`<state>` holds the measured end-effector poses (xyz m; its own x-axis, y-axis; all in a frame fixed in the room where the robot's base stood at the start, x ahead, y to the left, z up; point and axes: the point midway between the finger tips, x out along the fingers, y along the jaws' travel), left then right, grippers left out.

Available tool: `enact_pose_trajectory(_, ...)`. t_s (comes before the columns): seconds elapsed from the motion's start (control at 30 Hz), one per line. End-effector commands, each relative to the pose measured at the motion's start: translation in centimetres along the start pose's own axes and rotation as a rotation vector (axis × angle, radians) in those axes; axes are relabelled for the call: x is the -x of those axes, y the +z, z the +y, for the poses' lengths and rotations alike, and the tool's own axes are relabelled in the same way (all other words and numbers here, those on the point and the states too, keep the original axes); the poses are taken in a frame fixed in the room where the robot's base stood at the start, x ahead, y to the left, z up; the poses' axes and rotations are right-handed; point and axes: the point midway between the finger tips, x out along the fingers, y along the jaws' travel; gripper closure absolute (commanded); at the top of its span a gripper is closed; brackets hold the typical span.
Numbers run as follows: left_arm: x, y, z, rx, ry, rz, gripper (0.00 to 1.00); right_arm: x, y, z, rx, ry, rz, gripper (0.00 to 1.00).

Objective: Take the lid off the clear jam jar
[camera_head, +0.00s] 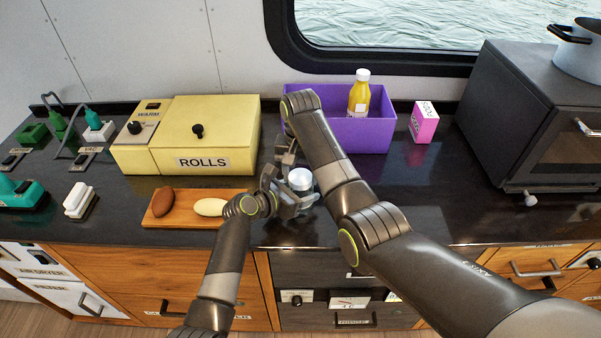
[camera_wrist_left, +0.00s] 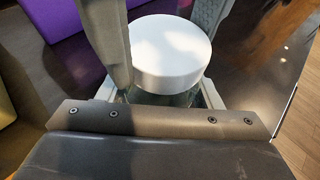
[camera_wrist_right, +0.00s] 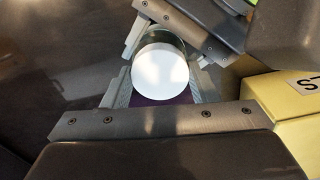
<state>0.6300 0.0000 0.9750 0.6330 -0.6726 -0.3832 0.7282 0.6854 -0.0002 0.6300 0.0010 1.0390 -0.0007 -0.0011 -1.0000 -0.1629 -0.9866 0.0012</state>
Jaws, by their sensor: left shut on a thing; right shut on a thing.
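The clear jam jar (camera_wrist_left: 160,98) stands upright on the dark counter, with its round white lid (camera_head: 300,176) on top. The lid also fills the gap between the fingers in the left wrist view (camera_wrist_left: 168,52) and right wrist view (camera_wrist_right: 160,72). My left gripper (camera_head: 292,201) comes in low from the front and is shut on the jar's glass body. My right gripper (camera_head: 286,166) reaches in from behind and is shut on the lid. Lid and jar are together; I see no gap between them. Much of the glass is hidden by the fingers.
A purple bin (camera_head: 372,133) with a yellow bottle (camera_head: 358,98) stands behind my right arm. A pink box (camera_head: 424,122) and dark oven (camera_head: 525,115) are to the right. A yellow rolls box (camera_head: 207,140) and wooden board (camera_head: 180,220) with two rolls are to the left.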

Motion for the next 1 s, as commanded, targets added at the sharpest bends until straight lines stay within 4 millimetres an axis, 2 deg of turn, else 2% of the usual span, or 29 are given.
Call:
enact_pose_trajectory(0.2, 0.00, 0.04, -0.01, 0.000, 0.000, -0.001, 1.00, 0.06, -0.05, 0.01, 0.214, 0.000, 0.002, 0.74)
enact_pose_trajectory(0.57, 0.00, 0.03, -0.02, 0.000, -0.001, -0.001, 1.00, 0.07, -0.07, 0.02, 0.247, 0.000, 0.002, 0.74)
enact_pose_trajectory(0.6, 0.00, 0.03, -0.02, 0.000, -0.001, -0.001, 1.00, 0.07, -0.07, 0.02, 0.247, 0.000, 0.002, 0.44)
enact_pose_trajectory(0.73, 0.00, 0.03, -0.02, 0.000, -0.001, -0.001, 1.00, 0.07, -0.06, 0.02, 0.246, 0.000, 0.002, 0.27)
enact_pose_trajectory(1.0, -0.03, 0.06, -0.08, 0.000, -0.002, -0.001, 1.00, 0.20, 0.02, -0.13, 0.248, -0.003, 0.001, 0.25)
